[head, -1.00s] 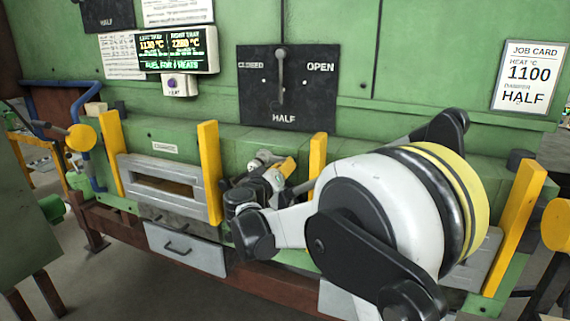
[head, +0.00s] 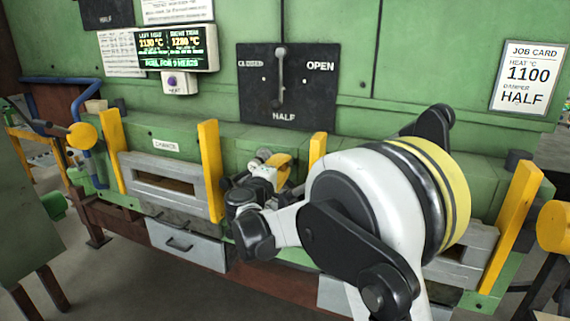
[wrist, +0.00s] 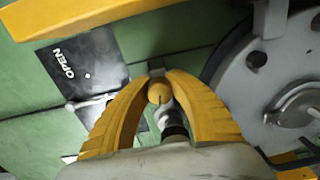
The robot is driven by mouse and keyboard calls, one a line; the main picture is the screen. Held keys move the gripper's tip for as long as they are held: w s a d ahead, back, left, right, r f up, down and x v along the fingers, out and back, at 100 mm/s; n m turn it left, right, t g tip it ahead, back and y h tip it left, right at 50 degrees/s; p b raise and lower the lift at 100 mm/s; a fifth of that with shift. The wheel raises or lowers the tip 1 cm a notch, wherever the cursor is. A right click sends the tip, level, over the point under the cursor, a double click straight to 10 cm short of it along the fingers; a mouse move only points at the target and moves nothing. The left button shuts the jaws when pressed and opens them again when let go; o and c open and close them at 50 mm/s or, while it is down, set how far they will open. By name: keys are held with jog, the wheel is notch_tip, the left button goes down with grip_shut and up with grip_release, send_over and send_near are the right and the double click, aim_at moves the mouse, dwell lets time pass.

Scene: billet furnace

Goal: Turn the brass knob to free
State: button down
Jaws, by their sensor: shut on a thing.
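The brass knob (wrist: 158,92) is a small round yellowish ball between the tips of my gripper (wrist: 158,80) in the wrist view. The two yellow fingers close in on it from both sides. A pale grey part and a dark stem lie just below it in that view. In the head view my gripper (head: 283,165) is at the green furnace front, between two yellow posts, and its fingers are partly hidden by my wrist. The knob is hidden there. No mark for free is readable, so the knob's setting cannot be told.
A dark damper plate (head: 288,88) with an upright lever (head: 281,75) is on the wall above. A job card (head: 528,76) hangs at right. Yellow posts (head: 210,170) flank a grey slotted door (head: 165,185). A lit display (head: 172,48) is at upper left.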

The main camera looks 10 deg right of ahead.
jog(key=shift+f+n, duration=0.1)
jog(key=shift+n, duration=1.7)
jog(key=shift+s, duration=0.1)
jog(key=c, duration=1.2)
grip_release()
jog(key=shift+a, duration=0.15)
jog(key=shift+o, duration=0.2)
jog(key=v, duration=1.2)
